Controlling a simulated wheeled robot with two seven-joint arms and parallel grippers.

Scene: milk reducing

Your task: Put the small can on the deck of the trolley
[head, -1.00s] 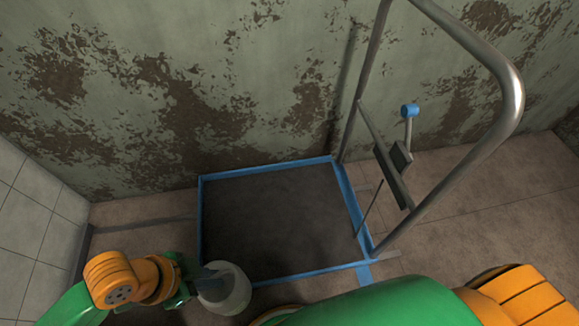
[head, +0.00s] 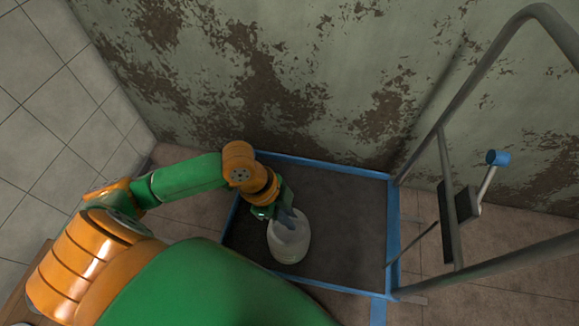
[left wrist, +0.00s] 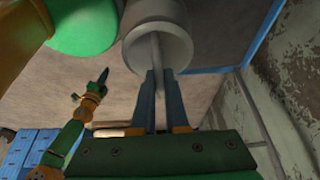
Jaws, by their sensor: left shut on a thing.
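The small can (head: 289,243) is pale grey and rounded. In the head view it overlaps the front left of the trolley's dark deck (head: 345,200), which has a blue rim. My left gripper (head: 287,216) is shut on the can's top part; in the left wrist view its two fingers (left wrist: 161,100) close on a thin part at the can's end. The can (left wrist: 157,50) hides part of the deck there. I cannot tell whether it touches the deck. My right gripper (left wrist: 103,76) shows small in the left wrist view; its jaws are unclear.
The trolley's tall tube handle (head: 468,85) stands at the right, with a blue-knobbed lever (head: 497,158). A peeling wall (head: 300,70) is close behind the deck and a tiled wall (head: 45,90) is at the left. Blue boxes (left wrist: 30,150) show in the left wrist view.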

